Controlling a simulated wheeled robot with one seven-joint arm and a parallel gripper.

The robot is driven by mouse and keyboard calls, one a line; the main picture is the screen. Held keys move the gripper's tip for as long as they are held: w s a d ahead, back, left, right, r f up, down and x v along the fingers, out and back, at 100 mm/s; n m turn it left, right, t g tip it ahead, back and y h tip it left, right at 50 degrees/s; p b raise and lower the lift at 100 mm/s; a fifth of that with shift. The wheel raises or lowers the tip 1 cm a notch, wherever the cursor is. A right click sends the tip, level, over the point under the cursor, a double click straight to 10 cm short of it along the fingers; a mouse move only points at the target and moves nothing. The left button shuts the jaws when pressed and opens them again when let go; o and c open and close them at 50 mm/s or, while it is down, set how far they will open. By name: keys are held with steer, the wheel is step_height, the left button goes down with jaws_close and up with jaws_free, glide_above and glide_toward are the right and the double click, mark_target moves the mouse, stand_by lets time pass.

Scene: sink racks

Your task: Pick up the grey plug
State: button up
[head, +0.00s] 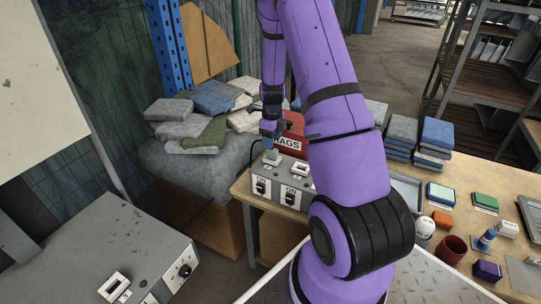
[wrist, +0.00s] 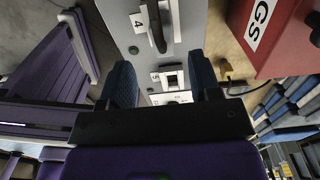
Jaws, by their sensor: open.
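A small light-grey block that looks like the grey plug (head: 272,157) sits on top of the grey metal switch box (head: 290,181), near its left end. My gripper (head: 269,138) is directly above it, pointing down, with its fingertips close to it; I cannot tell whether they touch. In the wrist view, the blue-padded fingers of my gripper (wrist: 162,85) are apart, with the box's pale socket plates (wrist: 170,76) showing between them. The plug does not show clearly there, and my gripper body may hide part of it.
A red RAGS box (head: 292,132) stands close behind the switch box, and a black cable (head: 254,152) loops at its left end. My arm hides part of the bench (head: 405,188). Another grey switch box (head: 100,245) stands at lower left. Folded cloths (head: 205,115) lie behind.

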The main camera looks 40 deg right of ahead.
mark_target(272, 151)
steer(key=shift+w+d+f, duration=0.1)
steer(key=shift+f, duration=1.45)
steer(key=shift+w+d+f, duration=0.1)
steer(key=shift+f, duration=1.4)
steer(key=c, duration=1)
steer(key=shift+r, duration=0.1)
steer(key=shift+a+r, duration=0.1)
steer(key=shift+r, duration=0.75)
steer(key=shift+s+a+r, duration=0.1)
steer(key=shift+s+r, duration=0.1)
steer(key=shift+r, duration=0.3)
steer(key=shift+s+a+r, duration=0.1)
steer(key=shift+s+r, duration=0.05)
steer(key=shift+r, duration=0.3)
steer(key=s+a, duration=0.3)
steer(key=s, duration=0.4)
steer(key=s+a+r, duration=0.1)
steer(key=s+a, duration=0.2)
steer(key=s, duration=0.3)
steer(key=shift+s+a+r, duration=0.15)
steer(key=shift+s+a, duration=0.1)
steer(key=shift+s, duration=0.15)
